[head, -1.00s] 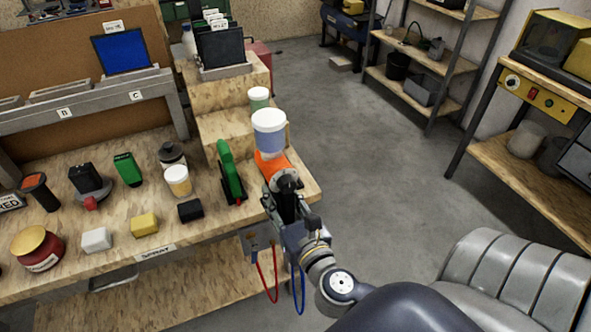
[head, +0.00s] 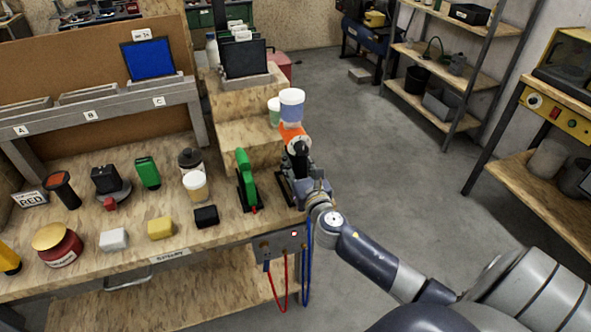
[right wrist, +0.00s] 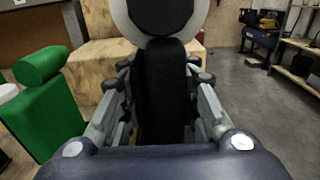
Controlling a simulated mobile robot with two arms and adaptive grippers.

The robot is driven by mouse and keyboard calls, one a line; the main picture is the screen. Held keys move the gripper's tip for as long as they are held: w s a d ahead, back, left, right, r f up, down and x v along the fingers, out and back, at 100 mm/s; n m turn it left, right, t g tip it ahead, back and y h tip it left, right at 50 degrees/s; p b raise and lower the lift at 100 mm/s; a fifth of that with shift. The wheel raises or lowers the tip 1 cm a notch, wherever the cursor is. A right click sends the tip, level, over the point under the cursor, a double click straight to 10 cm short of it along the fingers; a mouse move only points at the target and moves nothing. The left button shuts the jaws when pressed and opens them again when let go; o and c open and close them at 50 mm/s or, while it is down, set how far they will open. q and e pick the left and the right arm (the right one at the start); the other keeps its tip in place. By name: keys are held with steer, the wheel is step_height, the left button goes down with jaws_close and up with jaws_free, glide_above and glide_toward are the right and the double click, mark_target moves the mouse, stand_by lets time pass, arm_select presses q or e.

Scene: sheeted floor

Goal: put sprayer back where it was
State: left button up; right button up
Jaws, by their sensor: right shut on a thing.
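The sprayer has an orange body (head: 293,134) with a white-lidded, bluish cup (head: 291,103) on top and a black handle. My right gripper (head: 302,165) is shut on the black handle (right wrist: 162,95), which stands between its fingers in the right wrist view. The sprayer is upright at the right end of the workbench, in front of the wooden step. A dark frame (head: 284,188) shows on the bench just left of my gripper. I cannot tell whether the sprayer touches the bench or frame. My left gripper is not in view.
A green tool (head: 246,178) stands close left of the sprayer; it also shows in the right wrist view (right wrist: 45,110). A white-lidded green jar (head: 274,112) sits just behind the sprayer. Jars and blocks cover the bench (head: 150,270) further left. The floor (head: 400,170) at right is clear.

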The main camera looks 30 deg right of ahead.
steer(key=shift+w+d+r, duration=0.15)
steer(key=shift+w, duration=0.1)
steer(key=shift+f, duration=0.4)
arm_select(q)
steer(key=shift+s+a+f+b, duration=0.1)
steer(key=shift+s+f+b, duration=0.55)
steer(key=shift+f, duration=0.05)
arm_select(e)
steer(key=shift+f, duration=1.35)
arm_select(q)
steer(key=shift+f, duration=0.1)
arm_select(e)
steer(key=o, duration=0.7)
steer(key=shift+s+f, duration=0.1)
steer(key=shift+f, duration=0.1)
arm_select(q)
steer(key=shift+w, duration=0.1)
arm_select(e)
steer(key=shift+r, duration=0.1)
steer(key=shift+s, duration=0.15)
arm_select(q)
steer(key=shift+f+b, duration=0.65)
steer(key=shift+b, duration=0.1)
arm_select(e)
steer(key=v, duration=1.1)
steer(key=shift+s, duration=0.4)
